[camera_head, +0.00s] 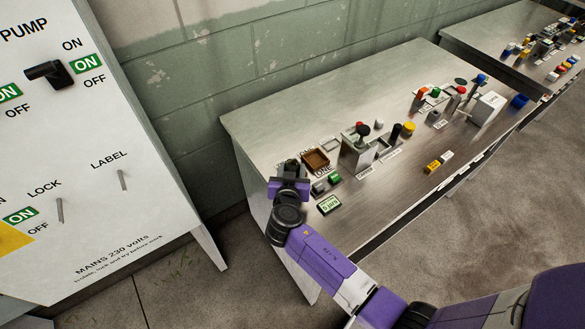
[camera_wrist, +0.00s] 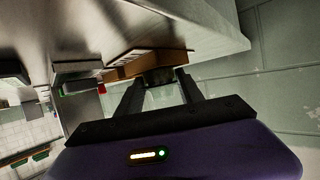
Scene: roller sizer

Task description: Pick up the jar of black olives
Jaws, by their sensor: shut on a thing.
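My gripper (camera_head: 290,168) is at the left end of the steel bench (camera_head: 262,128), beside a small brown open tray (camera_head: 316,160). In the wrist view the two dark fingers of my gripper (camera_wrist: 160,80) are shut on a small dark thing (camera_wrist: 158,75) between their tips. It looks like the jar of black olives, but no label shows and the fingers hide its sides. The brown tray (camera_wrist: 130,66) is just beyond it in the wrist view. I cannot tell whether the jar touches the bench.
A green-lit display (camera_head: 329,204) and small blocks with green tops (camera_head: 334,178) stand close to my gripper. A pump cabinet (camera_head: 80,150) stands at left. Mid-bench front has free room.

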